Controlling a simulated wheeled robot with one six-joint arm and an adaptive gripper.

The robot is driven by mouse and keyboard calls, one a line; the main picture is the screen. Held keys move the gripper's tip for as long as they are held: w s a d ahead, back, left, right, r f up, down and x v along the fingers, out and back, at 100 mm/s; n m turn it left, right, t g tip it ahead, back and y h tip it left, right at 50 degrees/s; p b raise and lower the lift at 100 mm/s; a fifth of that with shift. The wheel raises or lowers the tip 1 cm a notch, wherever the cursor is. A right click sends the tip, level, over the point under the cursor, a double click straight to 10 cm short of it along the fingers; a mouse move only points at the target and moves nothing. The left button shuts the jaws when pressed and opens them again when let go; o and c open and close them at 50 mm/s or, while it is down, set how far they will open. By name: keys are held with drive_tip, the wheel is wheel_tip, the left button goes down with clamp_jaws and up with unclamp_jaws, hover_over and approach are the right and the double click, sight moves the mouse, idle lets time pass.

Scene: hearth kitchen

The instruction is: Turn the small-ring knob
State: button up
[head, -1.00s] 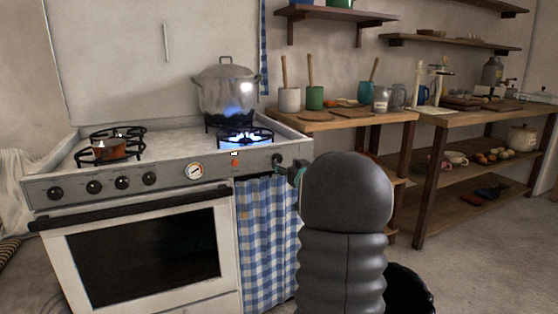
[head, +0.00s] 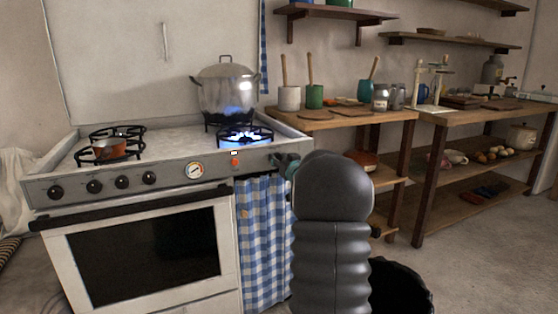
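The white stove's front panel (head: 215,180) carries several black knobs: a group at the left, such as the knob (head: 149,178) nearest the dial, and a dark knob (head: 275,159) at the right end. I cannot read which one is labelled for the small ring. The front right ring (head: 240,138) burns with a blue flame. My gripper (head: 286,163) is at the panel's right end, close to or touching the right knob. My dark arm hides much of it, so its opening and any grip on the knob cannot be told.
A checked curtain (head: 262,240) hangs below my gripper. A wooden table (head: 345,121) with mugs stands right of the stove.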

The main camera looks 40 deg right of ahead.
drive_tip(key=shift+f+n+b, duration=0.1)
drive_tip(key=shift+n+b, duration=0.3)
drive_tip(key=shift+n, duration=0.1)
drive_tip(key=shift+a+n+b, duration=0.15)
drive_tip(key=shift+n+b, duration=2)
drive_tip(key=shift+n, duration=1.05)
drive_tip(key=shift+a+n+b, duration=0.1)
drive_tip(key=shift+n+b, duration=2.05)
drive_tip(key=shift+n, duration=1.05)
drive_tip(key=shift+w, duration=0.1)
drive_tip(key=o, duration=1.1)
drive_tip(key=shift+o, duration=0.2)
